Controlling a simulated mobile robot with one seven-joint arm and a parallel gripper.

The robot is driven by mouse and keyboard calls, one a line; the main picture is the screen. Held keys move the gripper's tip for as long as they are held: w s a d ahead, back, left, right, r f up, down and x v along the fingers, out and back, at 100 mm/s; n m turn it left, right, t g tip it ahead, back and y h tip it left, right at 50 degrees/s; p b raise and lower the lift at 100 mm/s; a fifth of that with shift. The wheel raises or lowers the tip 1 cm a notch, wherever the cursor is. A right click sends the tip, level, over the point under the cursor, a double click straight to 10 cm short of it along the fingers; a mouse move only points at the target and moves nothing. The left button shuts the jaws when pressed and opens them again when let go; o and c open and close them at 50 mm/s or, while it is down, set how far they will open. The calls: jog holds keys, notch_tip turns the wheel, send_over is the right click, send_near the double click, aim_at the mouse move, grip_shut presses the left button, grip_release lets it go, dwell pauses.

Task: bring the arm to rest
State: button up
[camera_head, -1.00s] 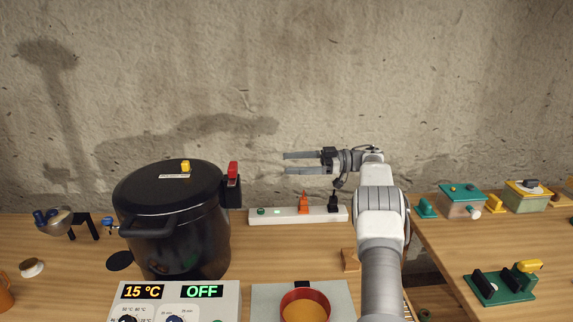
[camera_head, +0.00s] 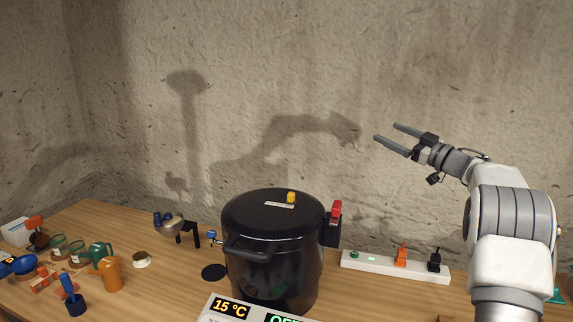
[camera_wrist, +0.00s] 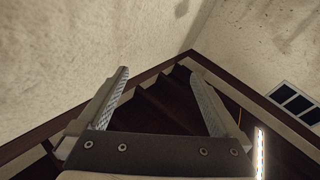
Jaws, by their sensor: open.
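My gripper (camera_head: 386,136) is open and empty, raised in front of the wall above the table's right part. Its two fingers point up and to the left in the head view. In the wrist view my gripper (camera_wrist: 160,80) shows spread fingers with nothing between them. My arm comes in from the lower right of the head view.
A large black canner pot (camera_head: 275,250) with a closed lid stands below and left of my gripper. A white power strip (camera_head: 385,266) lies behind it to the right. Several small items, including an orange pitcher (camera_head: 111,273), crowd the table's left end.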

notch_tip(320, 180, up, 10)
jog(key=s+m+t+h, duration=0.2)
jog(key=m+t+h, duration=0.2)
jog(key=m+h, duration=0.3)
jog(key=s+m+g+h, duration=0.1)
jog(key=s+m+h, duration=0.2)
jog(key=s+h, duration=0.45)
jog(key=s+a+f+g, duration=0.4)
jog(key=s+f, duration=0.4)
jog(key=s, duration=0.5)
jog(key=s+a+f+g+y, duration=0.1)
jog(key=s+a+f+g, duration=0.3)
jog(key=s, duration=0.9)
jog(key=s+a+f+g, duration=0.5)
jog(key=s+a+f, duration=0.2)
jog(key=s+f, duration=0.6)
jog(key=shift+s+m+y, duration=0.3)
jog(key=shift+y, duration=0.05)
jog(key=shift+a, duration=0.1)
